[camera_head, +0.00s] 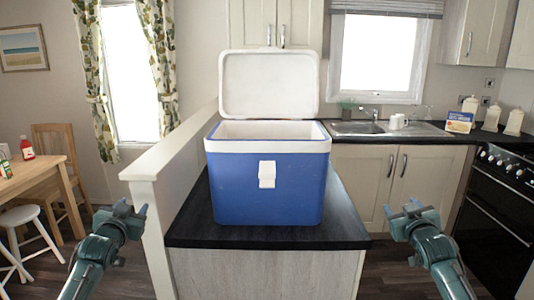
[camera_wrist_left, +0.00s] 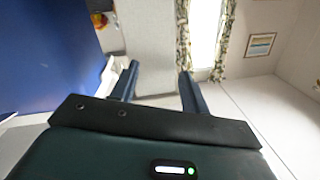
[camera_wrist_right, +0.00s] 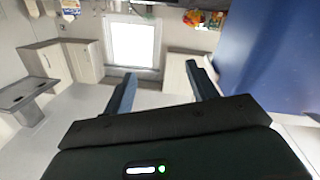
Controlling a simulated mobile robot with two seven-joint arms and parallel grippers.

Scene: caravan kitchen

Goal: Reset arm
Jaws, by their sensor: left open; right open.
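My left gripper (camera_head: 130,209) is at the left of the head view, beside the white post of the low wall. It is open and empty, and its two fingers stand apart in the left wrist view (camera_wrist_left: 158,80). My right gripper (camera_head: 409,213) is to the right of the dark counter, in front of the lower cabinets. It is open and empty, with its fingers apart in the right wrist view (camera_wrist_right: 160,80). Both grippers are apart from the blue cooler.
A blue cooler (camera_head: 267,187) with its white lid (camera_head: 268,84) raised stands on the dark counter (camera_head: 190,225). A low white wall (camera_head: 180,150) runs left of it. A sink (camera_head: 355,128) and black oven (camera_head: 495,215) are at right, a wooden table (camera_head: 35,170) at left.

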